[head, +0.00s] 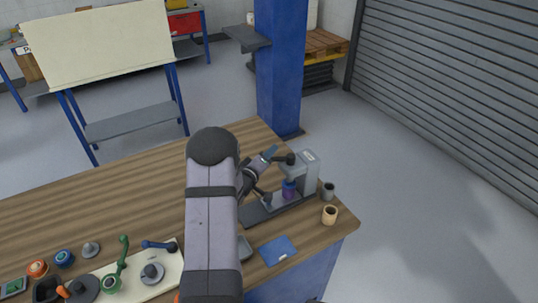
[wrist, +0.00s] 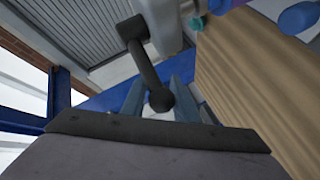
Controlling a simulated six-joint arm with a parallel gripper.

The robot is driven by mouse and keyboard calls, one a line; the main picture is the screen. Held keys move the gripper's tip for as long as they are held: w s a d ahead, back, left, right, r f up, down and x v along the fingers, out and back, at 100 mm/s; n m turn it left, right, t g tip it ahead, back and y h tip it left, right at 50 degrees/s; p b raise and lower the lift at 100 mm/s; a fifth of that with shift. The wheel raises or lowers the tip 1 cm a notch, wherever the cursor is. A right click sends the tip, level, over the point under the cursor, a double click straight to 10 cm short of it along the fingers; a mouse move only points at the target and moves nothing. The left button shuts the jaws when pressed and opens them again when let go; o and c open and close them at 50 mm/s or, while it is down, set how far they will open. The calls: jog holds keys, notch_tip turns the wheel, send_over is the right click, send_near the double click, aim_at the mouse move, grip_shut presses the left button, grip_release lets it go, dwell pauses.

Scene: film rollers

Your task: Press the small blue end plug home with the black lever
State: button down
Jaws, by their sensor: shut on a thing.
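A grey press (head: 308,172) stands on a dark base near the right end of the wooden table. Its black lever (head: 284,159) points left, toward my gripper (head: 268,154). In the wrist view the lever (wrist: 147,65) comes down from the grey press head, and its knob sits between the fingers of my gripper (wrist: 158,97), which is shut on it. A small blue-purple piece (head: 289,188) stands upright under the press head; I cannot tell the end plug apart from what it sits on. A blue rounded shape (wrist: 298,17) shows at the wrist view's upper right.
A grey cup (head: 327,190) and a tan cup (head: 329,214) stand right of the press, near the table edge. A blue mat (head: 277,250) lies in front. Several handled parts, one with a green handle (head: 122,255), lie at the left front. The table's back left is clear.

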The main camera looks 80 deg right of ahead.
jog(key=shift+a+f+n+t, duration=0.2)
jog(key=shift+a+n+t, duration=0.1)
jog(key=shift+t, duration=0.1)
jog(key=c, duration=1.5)
grip_release()
jog(key=shift+o, duration=0.2)
jog(key=shift+r, duration=0.1)
jog(key=b+v, duration=0.2)
jog(key=v, duration=0.5)
jog(key=shift+a, duration=0.1)
